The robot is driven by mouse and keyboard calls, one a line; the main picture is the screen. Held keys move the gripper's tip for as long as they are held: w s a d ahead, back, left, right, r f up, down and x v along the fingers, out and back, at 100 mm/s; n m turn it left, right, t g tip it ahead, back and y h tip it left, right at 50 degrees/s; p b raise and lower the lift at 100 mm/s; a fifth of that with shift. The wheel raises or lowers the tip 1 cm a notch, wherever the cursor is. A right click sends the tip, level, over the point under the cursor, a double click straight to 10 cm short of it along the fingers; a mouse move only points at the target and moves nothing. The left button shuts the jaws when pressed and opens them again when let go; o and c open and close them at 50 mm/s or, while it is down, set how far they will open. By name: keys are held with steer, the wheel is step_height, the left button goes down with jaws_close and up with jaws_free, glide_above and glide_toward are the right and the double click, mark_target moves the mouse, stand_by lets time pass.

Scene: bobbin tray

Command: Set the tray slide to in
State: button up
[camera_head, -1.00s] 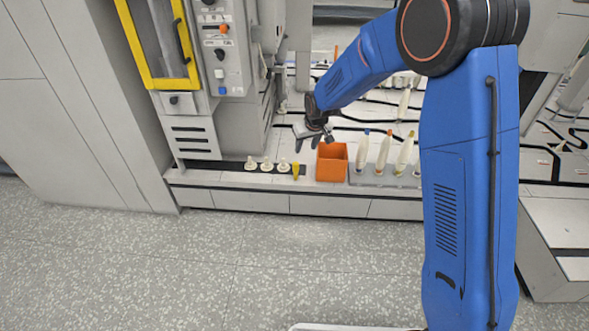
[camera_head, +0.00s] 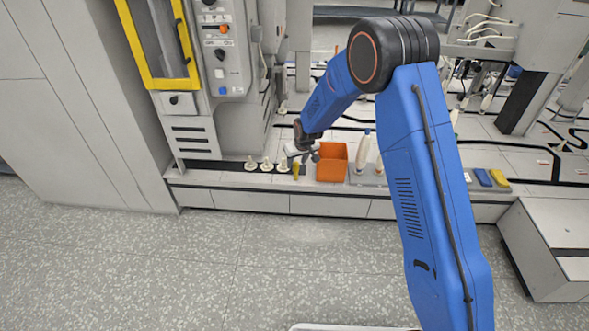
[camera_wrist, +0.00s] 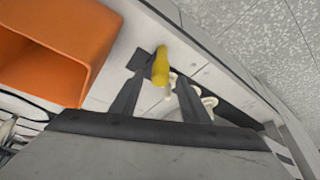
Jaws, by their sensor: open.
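A small yellow handle (camera_head: 295,171) stands at the right end of a dark strip on the ledge; I take it for the tray slide's grip. In the wrist view the yellow handle (camera_wrist: 161,65) shows between and beyond my finger ends. My gripper (camera_head: 303,157) is open, just above and slightly right of the handle in the head view. In the wrist view my gripper (camera_wrist: 157,78) has its two dark fingers apart with nothing clearly held. I cannot tell whether a finger touches the handle. Part of the strip is hidden behind a finger.
An orange bin (camera_head: 331,163) stands close to the right of my gripper; its wall (camera_wrist: 45,65) is near in the wrist view. White pegs (camera_head: 267,164) line the strip to the left. Pale bobbins (camera_head: 363,150) stand right of the bin. The floor in front is clear.

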steer(key=x, duration=0.6)
steer(key=shift+w+a+f, duration=0.1)
steer(key=shift+w+f, duration=0.05)
steer(key=shift+f, duration=0.15)
